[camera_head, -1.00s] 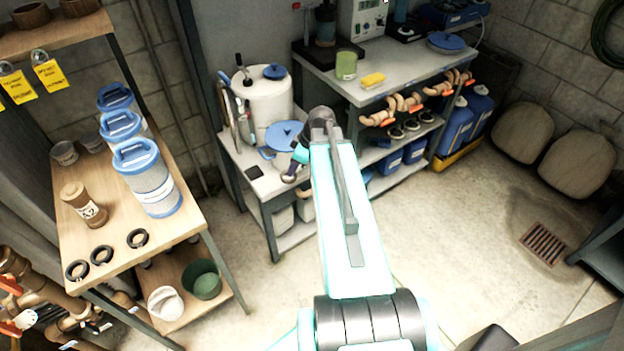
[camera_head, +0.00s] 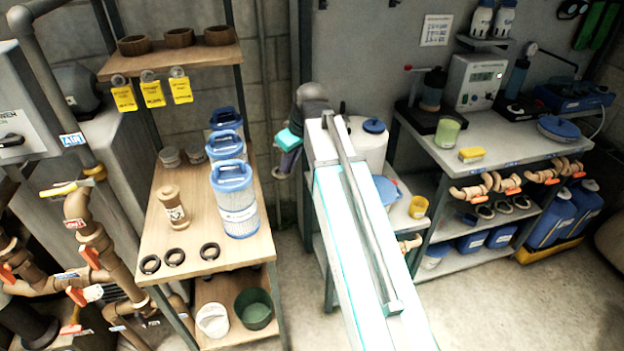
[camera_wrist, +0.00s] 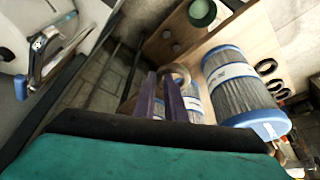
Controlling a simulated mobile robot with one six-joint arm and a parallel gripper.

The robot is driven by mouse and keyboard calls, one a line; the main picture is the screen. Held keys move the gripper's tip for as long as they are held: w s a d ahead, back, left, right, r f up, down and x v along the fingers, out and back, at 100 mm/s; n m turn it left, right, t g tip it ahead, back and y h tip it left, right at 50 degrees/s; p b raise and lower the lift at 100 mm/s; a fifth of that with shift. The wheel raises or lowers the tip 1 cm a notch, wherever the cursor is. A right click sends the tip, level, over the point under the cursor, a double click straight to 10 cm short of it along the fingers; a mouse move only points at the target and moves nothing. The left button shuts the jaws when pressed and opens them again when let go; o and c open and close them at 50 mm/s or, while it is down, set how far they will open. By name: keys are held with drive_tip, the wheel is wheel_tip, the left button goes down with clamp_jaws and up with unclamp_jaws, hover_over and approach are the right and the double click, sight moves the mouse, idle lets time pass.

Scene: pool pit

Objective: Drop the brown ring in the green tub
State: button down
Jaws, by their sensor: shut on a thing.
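My gripper (camera_wrist: 168,92) is shut on the brown ring (camera_wrist: 181,72), a pale brown loop at the fingertips in the wrist view. In the head view my gripper (camera_head: 287,160) is in the air right of the wooden shelf unit, partly hidden by my arm, and the ring cannot be made out there. The green tub (camera_head: 264,322) stands upright on the unit's lower shelf, right of a white bucket, its open top facing up. The gripper is above and to the right of it. A round green-rimmed thing (camera_wrist: 202,12) is at the top of the wrist view; I cannot tell what it is.
Blue-capped filter cartridges (camera_head: 236,200), a brown bottle (camera_head: 173,206) and dark rings (camera_head: 175,257) stand on the wooden shelf (camera_head: 225,262) above the tub. The white bucket (camera_head: 212,320) is beside the tub. A grey workbench (camera_head: 500,160) is at right.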

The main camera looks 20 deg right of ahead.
drive_tip(key=shift+s+a+r+m+t+h, duration=0.15)
drive_tip(key=shift+s+a+r+m+h, duration=0.2)
drive_tip(key=shift+r+m, duration=0.55)
drive_tip(key=shift+s+a+r+m+t+h, duration=0.2)
drive_tip(key=shift+a+r+m+h, duration=0.25)
drive_tip(key=shift+m, duration=0.65)
drive_tip(key=shift+s+a+r+m+t+h, duration=0.2)
drive_tip(key=shift+a+r+m, duration=0.15)
drive_tip(key=shift+r+m, duration=0.6)
drive_tip(key=shift+f, duration=0.1)
drive_tip(key=shift+s, duration=0.15)
